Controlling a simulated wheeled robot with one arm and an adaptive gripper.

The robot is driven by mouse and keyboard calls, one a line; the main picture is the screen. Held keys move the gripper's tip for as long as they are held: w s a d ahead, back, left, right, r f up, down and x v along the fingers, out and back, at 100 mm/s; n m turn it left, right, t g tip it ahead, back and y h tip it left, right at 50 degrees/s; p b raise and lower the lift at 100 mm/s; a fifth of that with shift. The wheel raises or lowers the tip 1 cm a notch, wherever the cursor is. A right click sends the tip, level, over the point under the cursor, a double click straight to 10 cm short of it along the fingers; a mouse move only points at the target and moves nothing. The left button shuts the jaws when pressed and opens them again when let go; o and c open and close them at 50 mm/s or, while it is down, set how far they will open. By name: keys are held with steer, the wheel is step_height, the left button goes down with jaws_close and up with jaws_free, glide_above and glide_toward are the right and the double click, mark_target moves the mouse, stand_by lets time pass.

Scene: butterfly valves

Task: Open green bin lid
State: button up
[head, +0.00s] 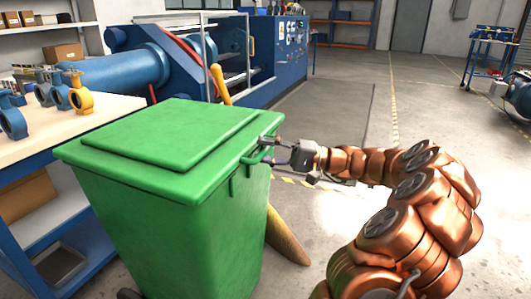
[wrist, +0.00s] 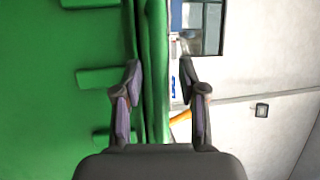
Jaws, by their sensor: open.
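The green bin (head: 185,245) stands upright at the left centre of the head view. Its green lid (head: 165,132) lies shut on top. A green handle bar (head: 250,157) runs along the lid's right edge. My gripper (head: 267,152) is at that edge, reaching in from the right. In the wrist view my gripper (wrist: 161,67) is open, with a vertical green rim or bar (wrist: 155,30) between its fingers, nearer the left finger. A gap shows at the right finger. Whether the left finger touches the green part, I cannot tell.
A workbench (head: 105,112) with several butterfly valves (head: 80,95) stands left of the bin. A blue machine (head: 145,65) is behind it. A yellow-brown pole (head: 285,238) leans behind the bin's right side.

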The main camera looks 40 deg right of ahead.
jaws_close()
stand_by(0.4)
stand_by(0.4)
